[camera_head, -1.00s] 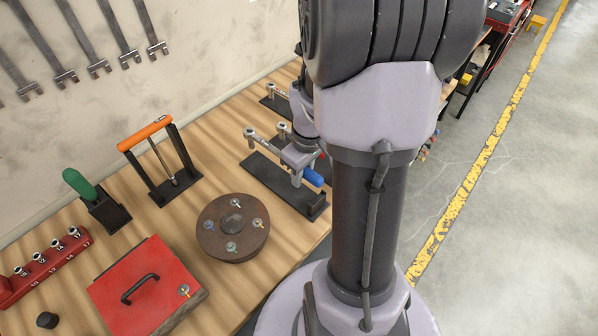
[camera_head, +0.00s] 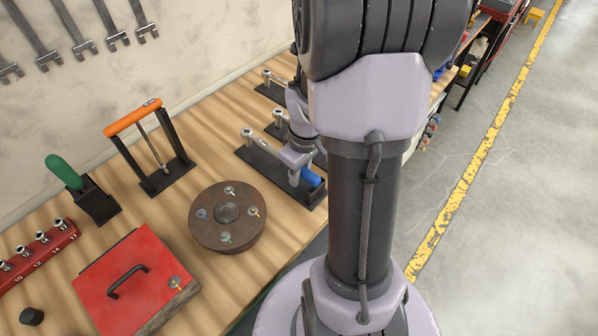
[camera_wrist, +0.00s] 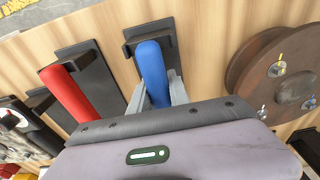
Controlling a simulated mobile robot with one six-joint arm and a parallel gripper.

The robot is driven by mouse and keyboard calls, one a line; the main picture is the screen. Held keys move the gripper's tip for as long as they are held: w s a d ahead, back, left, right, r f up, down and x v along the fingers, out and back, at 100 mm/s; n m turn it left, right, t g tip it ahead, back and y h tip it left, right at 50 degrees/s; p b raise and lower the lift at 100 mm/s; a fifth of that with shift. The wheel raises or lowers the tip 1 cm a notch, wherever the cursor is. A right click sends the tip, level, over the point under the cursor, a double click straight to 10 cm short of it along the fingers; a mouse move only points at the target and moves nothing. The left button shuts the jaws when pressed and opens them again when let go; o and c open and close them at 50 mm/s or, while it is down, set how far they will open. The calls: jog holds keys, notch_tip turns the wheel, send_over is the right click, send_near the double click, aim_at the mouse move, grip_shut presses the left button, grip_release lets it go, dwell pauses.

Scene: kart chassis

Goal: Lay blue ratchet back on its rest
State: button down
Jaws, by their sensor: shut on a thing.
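The blue ratchet shows by its blue handle (camera_wrist: 151,68) in the wrist view and in the head view (camera_head: 311,177). My gripper (camera_wrist: 157,98) is shut on it, one finger on each side of the handle. The ratchet's rest is a long black plate with end supports (camera_head: 252,158). In the wrist view the handle's end lies over the rest's near support (camera_wrist: 130,48). I cannot tell whether the handle touches it. In the head view my wrist hides the middle of the ratchet; a metal head (camera_head: 247,133) shows at the plate's far end.
A red-handled ratchet (camera_wrist: 68,92) lies on a neighbouring black rest. A round brown fixture (camera_head: 227,239), an orange-handled tool stand (camera_head: 134,117), a green-handled tool (camera_head: 64,171) and a red box (camera_head: 110,270) stand nearby. Bare wood lies between the rest and the fixture.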

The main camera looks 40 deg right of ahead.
jog(key=shift+f+b, duration=0.3)
jog(key=shift+f, duration=0.15)
jog(key=c, duration=1.7)
grip_release()
jog(key=shift+f, duration=0.1)
jog(key=o, duration=0.6)
jog(key=shift+c, duration=0.2)
notch_tip(320, 180, up, 18)
jog(key=s+p, duration=0.1)
jog(key=p, duration=0.6)
jog(key=shift+s+f, duration=0.25)
jog(key=shift+s, duration=0.15)
jog(key=shift+d, duration=0.1)
notch_tip(320, 180, up, 10)
jog(key=p, duration=0.9)
